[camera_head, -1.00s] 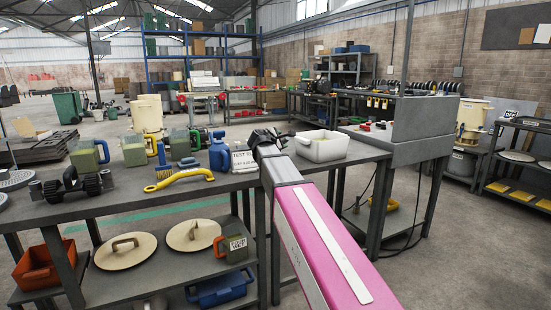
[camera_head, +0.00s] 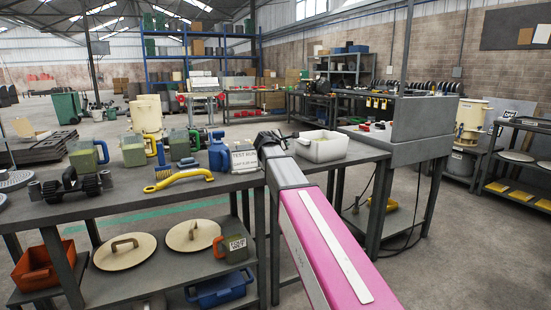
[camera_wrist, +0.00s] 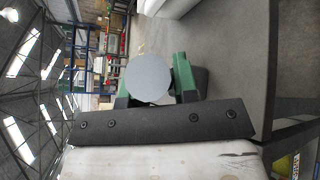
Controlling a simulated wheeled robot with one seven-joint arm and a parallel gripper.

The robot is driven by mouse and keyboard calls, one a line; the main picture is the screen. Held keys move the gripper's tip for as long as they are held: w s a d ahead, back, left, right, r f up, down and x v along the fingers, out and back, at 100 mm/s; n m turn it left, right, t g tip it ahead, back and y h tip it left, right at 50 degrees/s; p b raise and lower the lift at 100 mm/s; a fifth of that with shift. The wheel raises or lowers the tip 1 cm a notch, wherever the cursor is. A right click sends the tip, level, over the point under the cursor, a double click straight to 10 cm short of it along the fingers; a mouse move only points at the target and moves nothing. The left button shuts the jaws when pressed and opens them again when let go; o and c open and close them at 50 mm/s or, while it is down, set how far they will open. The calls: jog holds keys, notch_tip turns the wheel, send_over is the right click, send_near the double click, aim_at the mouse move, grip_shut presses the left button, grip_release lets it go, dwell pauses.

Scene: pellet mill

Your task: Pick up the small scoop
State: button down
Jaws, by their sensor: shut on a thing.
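My gripper (camera_wrist: 152,88) has green fingers on both sides of a pale grey round-faced thing (camera_wrist: 148,76) in the wrist view, and is shut on it. I take this to be the small scoop, seen end-on; its shape behind the round face is hidden. In the head view, my gripper (camera_head: 270,137) is over the workbench (camera_head: 225,183), between the white label card and the white bin. My pink arm and dark wrist hide most of it there, and the scoop cannot be made out.
A white bin (camera_head: 321,148) stands just right of my gripper. A white label card (camera_head: 243,157) and a blue jug (camera_head: 218,153) stand just left. A yellow-handled brush (camera_head: 180,179) lies near the front edge. A grey upright panel (camera_head: 425,119) stands at the right.

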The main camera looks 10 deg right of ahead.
notch_tip(320, 180, up, 10)
jog(key=shift+r, duration=0.1)
dwell(0.6)
jog(key=c, duration=1.6)
grip_release()
grip_shut()
